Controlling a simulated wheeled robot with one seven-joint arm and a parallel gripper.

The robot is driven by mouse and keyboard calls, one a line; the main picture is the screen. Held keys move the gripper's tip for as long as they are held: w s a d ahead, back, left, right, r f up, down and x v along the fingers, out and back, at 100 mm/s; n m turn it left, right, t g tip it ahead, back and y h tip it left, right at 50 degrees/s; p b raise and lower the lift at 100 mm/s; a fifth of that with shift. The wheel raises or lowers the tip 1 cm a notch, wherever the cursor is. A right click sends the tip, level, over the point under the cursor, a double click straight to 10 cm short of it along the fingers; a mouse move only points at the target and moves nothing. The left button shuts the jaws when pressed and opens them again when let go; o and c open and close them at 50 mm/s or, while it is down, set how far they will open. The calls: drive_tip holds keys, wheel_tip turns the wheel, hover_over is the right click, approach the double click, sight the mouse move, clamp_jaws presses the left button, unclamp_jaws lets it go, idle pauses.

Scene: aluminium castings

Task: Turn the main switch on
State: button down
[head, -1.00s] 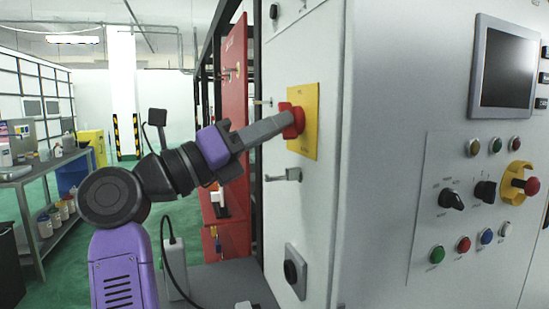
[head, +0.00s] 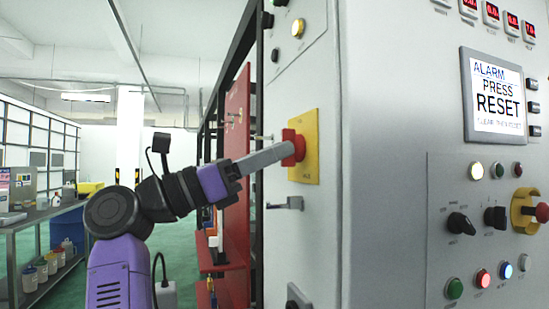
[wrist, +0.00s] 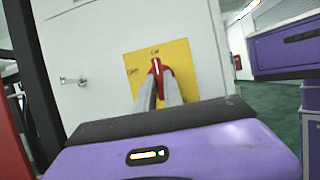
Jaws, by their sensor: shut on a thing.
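The main switch is a red rotary handle (head: 297,147) on a yellow plate (head: 311,150) on the side of the grey cabinet. My gripper (head: 290,148) reaches it from the left and is shut on the red handle. In the wrist view the two grey fingers (wrist: 158,92) close around the handle (wrist: 154,70), which stands about upright on its yellow plate (wrist: 183,60). The fingers hide part of the handle.
The cabinet front has a lit screen (head: 497,98) reading "ALARM PRESS RESET", lit lamps and buttons, and a red emergency stop (head: 541,212) with a yellow collar. A door handle (head: 284,203) sits below the switch. A shelf table (head: 45,217) stands at the far left.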

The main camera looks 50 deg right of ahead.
drive_tip(key=c, duration=1.5)
unclamp_jaws()
drive_tip(key=shift+o, duration=0.2)
drive_tip(key=v, duration=0.8)
